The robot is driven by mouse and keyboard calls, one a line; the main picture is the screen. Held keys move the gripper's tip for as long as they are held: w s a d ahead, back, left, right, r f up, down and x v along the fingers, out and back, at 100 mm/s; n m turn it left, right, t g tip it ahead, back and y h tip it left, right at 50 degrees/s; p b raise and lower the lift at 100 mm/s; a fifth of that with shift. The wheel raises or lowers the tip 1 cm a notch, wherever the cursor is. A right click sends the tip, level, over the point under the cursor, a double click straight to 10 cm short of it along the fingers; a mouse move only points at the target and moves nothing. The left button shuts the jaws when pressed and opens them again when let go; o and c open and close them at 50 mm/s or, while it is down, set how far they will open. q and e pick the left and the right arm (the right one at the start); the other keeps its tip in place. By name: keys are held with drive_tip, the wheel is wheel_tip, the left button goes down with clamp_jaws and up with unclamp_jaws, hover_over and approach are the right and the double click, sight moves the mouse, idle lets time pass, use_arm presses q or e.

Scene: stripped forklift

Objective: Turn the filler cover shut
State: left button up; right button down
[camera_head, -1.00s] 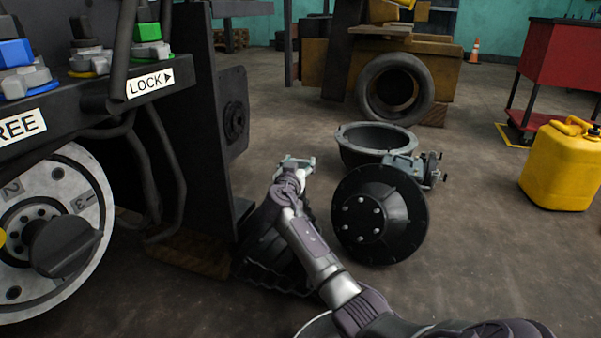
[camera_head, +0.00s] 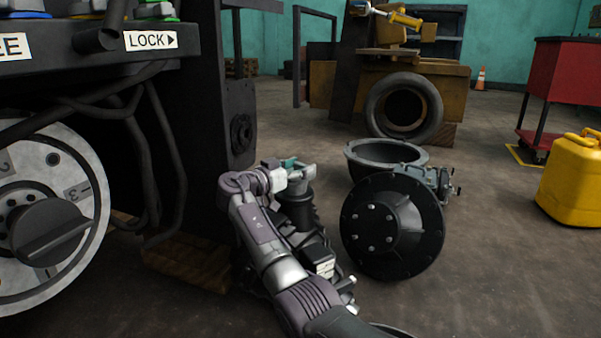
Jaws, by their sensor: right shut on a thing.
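My right gripper (camera_head: 296,172) is low in the middle of the head view, at the end of my purple and silver arm. It is shut at the top of a black upright cylindrical part (camera_head: 300,208), which looks like the filler cover on its neck. The jaws and wrist hide most of its top, so how far it is turned cannot be told. The dark ribbed body (camera_head: 318,240) below it is partly behind my arm. My left gripper is not in view.
A black round housing (camera_head: 392,228) and a grey bowl-shaped casing (camera_head: 385,152) are on the floor just to the right. The forklift's dark frame (camera_head: 202,130) with a numbered dial (camera_head: 80,185) stands close on the left. A yellow can (camera_head: 574,180) stands at the right on open floor.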

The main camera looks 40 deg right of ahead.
idle(0.3)
drive_tip(key=shift+c, duration=1.2)
unclamp_jaws()
drive_tip(key=shift+a, duration=0.1)
drive_tip(key=a, duration=1.1)
drive_tip(key=shift+s+a, duration=0.4)
drive_tip(key=shift+s, duration=0.05)
